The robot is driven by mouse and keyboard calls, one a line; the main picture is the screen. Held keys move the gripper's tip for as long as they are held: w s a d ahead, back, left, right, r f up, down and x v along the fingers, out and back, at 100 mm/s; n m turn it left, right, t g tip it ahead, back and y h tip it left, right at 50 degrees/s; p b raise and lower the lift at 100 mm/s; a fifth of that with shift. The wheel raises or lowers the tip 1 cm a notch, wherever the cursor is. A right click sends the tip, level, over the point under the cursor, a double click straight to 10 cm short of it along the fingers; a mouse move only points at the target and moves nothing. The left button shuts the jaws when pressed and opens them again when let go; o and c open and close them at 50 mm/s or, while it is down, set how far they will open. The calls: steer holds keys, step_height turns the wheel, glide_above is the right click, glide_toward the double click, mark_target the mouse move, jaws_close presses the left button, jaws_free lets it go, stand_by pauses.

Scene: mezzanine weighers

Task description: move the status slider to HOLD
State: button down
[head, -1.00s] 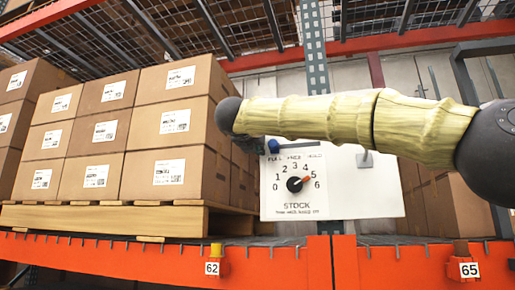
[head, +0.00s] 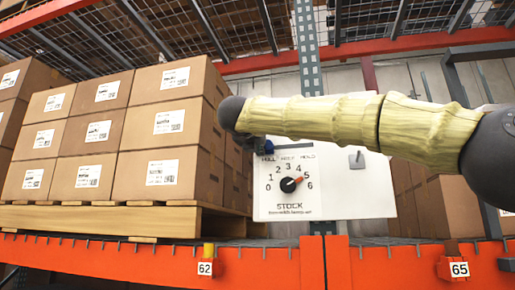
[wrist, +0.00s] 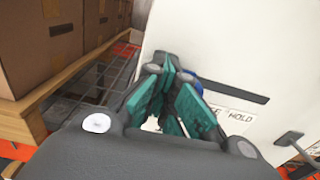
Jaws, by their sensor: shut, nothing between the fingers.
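The white status panel (head: 330,185) carries a slider with a blue knob (head: 265,147) at the left end of a dark slot (head: 303,147). Printed words sit below the slot; the rightmost reads HOLD, and it also shows in the wrist view (wrist: 243,116). In the wrist view the blue knob (wrist: 194,75) is partly hidden behind my gripper (wrist: 170,66). The teal-padded fingers are shut and empty, their tips close to the knob; I cannot tell whether they touch it. In the head view my arm hides most of the gripper.
Stacked cartons (head: 165,120) on a wooden pallet (head: 100,219) stand close at left. An orange rack beam (head: 150,265) runs below.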

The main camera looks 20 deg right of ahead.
mark_target(291, 146)
steer(key=shift+s+d, duration=0.1)
steer(key=shift+d, duration=0.15)
steer(key=shift+s+d, duration=0.2)
steer(key=shift+d, duration=0.05)
steer(key=shift+s+d+b, duration=0.7)
steer(key=shift+s+d, duration=0.2)
steer(key=shift+d, duration=0.4)
steer(key=shift+s+d+b, duration=0.7)
steer(key=shift+s+d, duration=0.2)
steer(key=shift+d, duration=0.45)
steer(key=shift+s+d+b, duration=0.7)
steer(key=shift+s+d, duration=0.2)
steer(key=shift+d, duration=0.4)
steer(key=shift+w+a, duration=0.1)
stand_by(0.4)
steer(key=shift+w+a, duration=0.3)
steer(key=shift+a, duration=0.1)
steer(key=shift+a, duration=0.15)
steer(key=b+v, duration=0.5)
steer(key=v, duration=0.5)
stand_by(0.8)
stand_by(0.5)
